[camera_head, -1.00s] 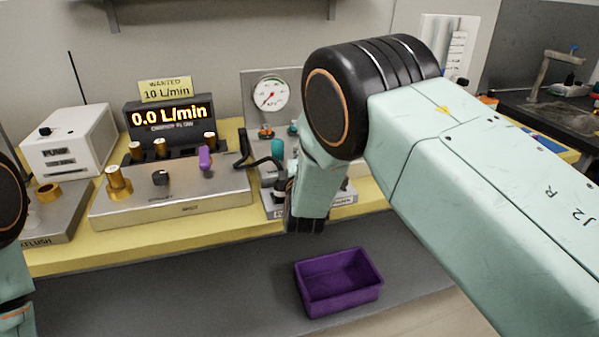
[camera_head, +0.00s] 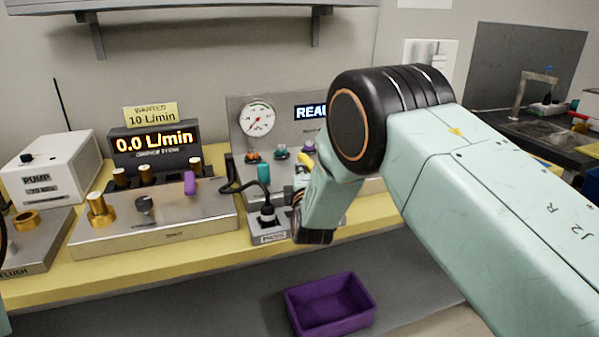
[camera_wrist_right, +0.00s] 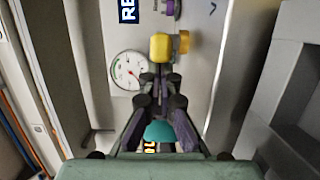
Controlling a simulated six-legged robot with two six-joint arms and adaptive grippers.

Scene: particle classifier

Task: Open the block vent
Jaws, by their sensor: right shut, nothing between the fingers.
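A yellow knob or handle (camera_head: 301,172) sits on the upright gauge panel (camera_head: 240,110), partly hidden behind my right arm. In the right wrist view the yellow knob (camera_wrist_right: 160,47) is just beyond the fingertips. My right gripper (camera_wrist_right: 160,78) is shut and empty, pointing at it; I cannot tell whether they touch. No readable label marks the block vent, so I cannot tell if the yellow part is it. In the head view my right wrist covers much of the panel's lower right. A sliver of my left arm shows at the left edge; its gripper is out of view.
A round gauge (camera_head: 257,118) is on the panel. A black plug with cable (camera_head: 267,212) stands left of my right wrist. A flow box (camera_head: 150,225) reading 0.0 L/min and a white pump (camera_head: 50,170) are further left. A purple bin (camera_head: 330,305) lies below the bench edge.

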